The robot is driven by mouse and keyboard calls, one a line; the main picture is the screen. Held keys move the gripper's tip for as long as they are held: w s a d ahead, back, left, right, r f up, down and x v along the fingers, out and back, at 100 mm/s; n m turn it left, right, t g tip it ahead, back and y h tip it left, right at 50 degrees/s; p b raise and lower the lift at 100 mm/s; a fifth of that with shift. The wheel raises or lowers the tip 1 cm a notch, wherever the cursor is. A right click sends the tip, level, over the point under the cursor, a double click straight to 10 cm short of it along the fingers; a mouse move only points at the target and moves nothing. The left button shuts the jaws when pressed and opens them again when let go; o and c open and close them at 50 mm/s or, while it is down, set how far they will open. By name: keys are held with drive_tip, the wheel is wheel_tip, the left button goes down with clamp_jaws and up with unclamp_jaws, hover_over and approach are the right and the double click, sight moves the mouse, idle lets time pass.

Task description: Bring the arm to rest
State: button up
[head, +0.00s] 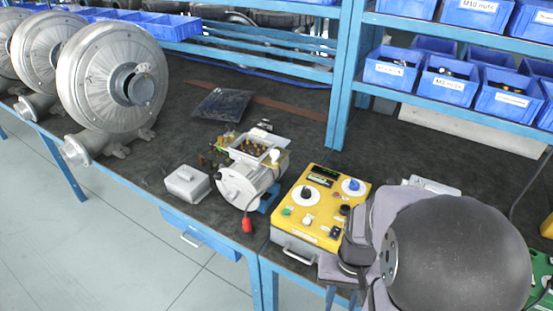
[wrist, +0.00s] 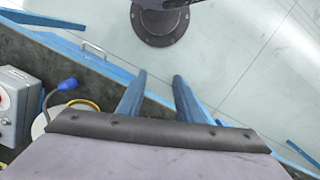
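My gripper (head: 341,298) is at the lower right of the head view, in front of the yellow control box and by the bench's front edge. Its two blue fingers point down, and the picture's bottom edge cuts them off. In the wrist view my gripper (wrist: 160,76) shows its fingers spread apart, with nothing between them. The bench edge and the pale floor lie beyond the fingertips. My grey and black arm links cover part of the bench at the right.
The yellow control box (head: 318,205) stands close to my gripper. Left of it are an opened motor (head: 240,185) and a small grey box (head: 187,184). Large metal blowers (head: 112,80) stand at the far left. Blue bins (head: 447,82) fill the shelves behind. The floor in front is clear.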

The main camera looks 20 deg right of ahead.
drive_tip(key=w+a+r+n, duration=0.1)
drive_tip(key=a+n, duration=0.1)
drive_tip(key=a, duration=0.2)
drive_tip(key=w+a+r+n+t, duration=0.1)
drive_tip(key=w+a+n, duration=0.1)
drive_tip(key=a, duration=0.2)
drive_tip(key=shift+w+a+n, duration=0.15)
drive_tip(key=shift+w+n, duration=0.15)
drive_tip(key=shift+n, duration=0.1)
drive_tip(key=shift+r, duration=0.1)
idle(0.4)
